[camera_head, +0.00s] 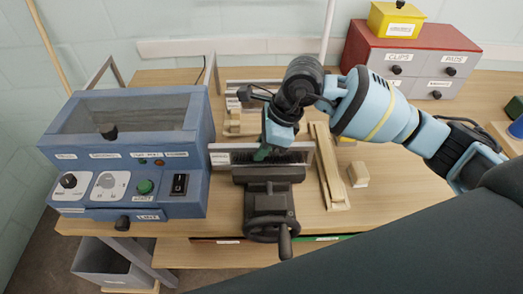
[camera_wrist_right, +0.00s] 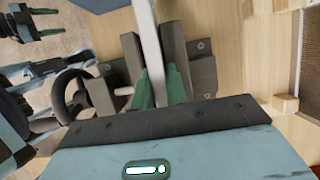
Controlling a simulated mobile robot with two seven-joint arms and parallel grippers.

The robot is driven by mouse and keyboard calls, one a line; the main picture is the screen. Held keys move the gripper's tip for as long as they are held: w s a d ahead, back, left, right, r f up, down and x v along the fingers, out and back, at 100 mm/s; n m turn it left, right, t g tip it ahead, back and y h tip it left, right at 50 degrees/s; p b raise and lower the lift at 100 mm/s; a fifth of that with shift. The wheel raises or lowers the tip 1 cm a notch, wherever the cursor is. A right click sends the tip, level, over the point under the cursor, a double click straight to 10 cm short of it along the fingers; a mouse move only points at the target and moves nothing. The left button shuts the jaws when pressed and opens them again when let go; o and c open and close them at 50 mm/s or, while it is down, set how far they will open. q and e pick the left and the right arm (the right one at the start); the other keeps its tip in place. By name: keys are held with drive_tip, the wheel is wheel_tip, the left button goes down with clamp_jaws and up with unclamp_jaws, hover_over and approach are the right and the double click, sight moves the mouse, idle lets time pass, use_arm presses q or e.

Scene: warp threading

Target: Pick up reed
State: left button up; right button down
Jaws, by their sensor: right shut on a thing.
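The reed (camera_head: 228,157) is a long pale-edged strip with a dark fine-toothed band, lying level across the top of the dark vise (camera_head: 268,205) in the head view. My right gripper (camera_head: 264,151) reaches down from above with its green fingers shut on the reed. In the right wrist view, the reed (camera_wrist_right: 150,45) shows as a pale bar running up between the green fingers (camera_wrist_right: 156,90). The vise jaws (camera_wrist_right: 178,60) stand close on both sides; I cannot tell if they touch the reed. At the upper left of that view, dark finger-like parts seem to be my left gripper (camera_wrist_right: 45,22).
A blue control box (camera_head: 130,155) stands left of the vise. Wooden strips (camera_head: 330,170) and a small wooden block (camera_head: 358,174) lie to the right. A red drawer cabinet (camera_head: 410,55) with a yellow box (camera_head: 396,18) stands at the back right. A grey bin (camera_head: 110,265) is below.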

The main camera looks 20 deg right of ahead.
wheel_tip(320, 180, up, 18)
idle(0.6)
